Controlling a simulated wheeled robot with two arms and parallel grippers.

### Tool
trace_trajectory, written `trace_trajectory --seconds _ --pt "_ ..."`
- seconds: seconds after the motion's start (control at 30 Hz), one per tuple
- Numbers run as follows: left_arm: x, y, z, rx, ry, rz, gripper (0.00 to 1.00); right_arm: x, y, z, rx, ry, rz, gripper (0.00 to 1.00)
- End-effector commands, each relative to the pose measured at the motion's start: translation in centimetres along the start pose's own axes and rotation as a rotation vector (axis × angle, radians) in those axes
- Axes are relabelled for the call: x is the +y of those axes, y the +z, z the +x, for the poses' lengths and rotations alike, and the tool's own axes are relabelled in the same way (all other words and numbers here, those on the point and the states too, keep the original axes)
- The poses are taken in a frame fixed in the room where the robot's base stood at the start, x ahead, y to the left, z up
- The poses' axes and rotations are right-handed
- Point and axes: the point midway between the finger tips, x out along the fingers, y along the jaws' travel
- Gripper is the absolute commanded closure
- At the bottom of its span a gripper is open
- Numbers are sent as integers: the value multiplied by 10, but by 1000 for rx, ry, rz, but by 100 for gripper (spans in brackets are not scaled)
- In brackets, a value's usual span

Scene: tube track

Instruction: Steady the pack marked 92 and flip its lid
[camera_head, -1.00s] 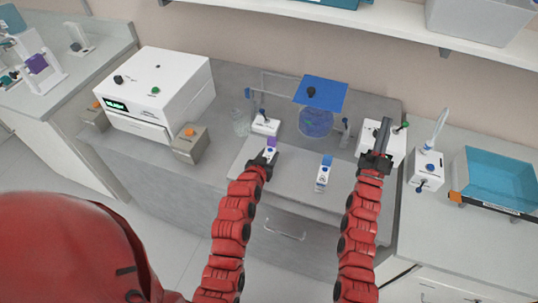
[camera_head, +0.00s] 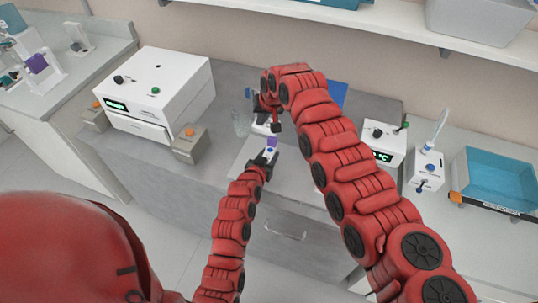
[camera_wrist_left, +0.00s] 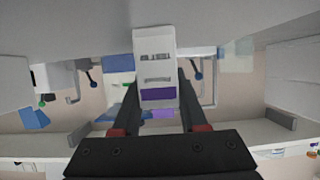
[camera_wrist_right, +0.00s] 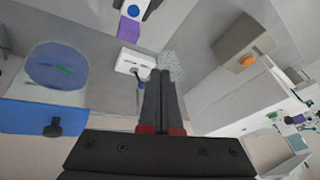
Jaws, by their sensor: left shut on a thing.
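A small white pack with a purple lid (camera_head: 271,143) stands on the bench. In the left wrist view the white pack (camera_wrist_left: 155,45) has a dark purple band and print too blurred to read, so I cannot confirm the 92. My left gripper (camera_head: 265,160) is shut on it from the near side. My right gripper (camera_head: 276,127) is above and just behind the pack, apart from it. In the right wrist view its fingers (camera_wrist_right: 160,74) are together and empty, with the purple lid (camera_wrist_right: 128,29) off to their upper left.
A small white device with a lever (camera_wrist_right: 135,62) and a clear beaker (camera_head: 241,123) stand behind the pack. A blue-lidded round vessel (camera_wrist_right: 57,66) is nearby. A grey block with an orange knob (camera_head: 190,142) stands left. My right arm hides much of the bench's right part.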

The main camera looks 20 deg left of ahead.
Motion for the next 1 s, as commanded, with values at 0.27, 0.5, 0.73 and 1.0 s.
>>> trace_trajectory --seconds 0.27,0.5,0.73,1.0 --pt "0 0 0 0 0 0 100 5 51 -31 -236 162 -95 100" --pt "0 0 0 0 0 0 100 8 60 -22 -253 173 -99 100" --pt "0 0 0 0 0 0 100 12 70 4 -250 171 -100 100" --pt "0 0 0 0 0 0 100 17 79 27 -249 170 -98 100"
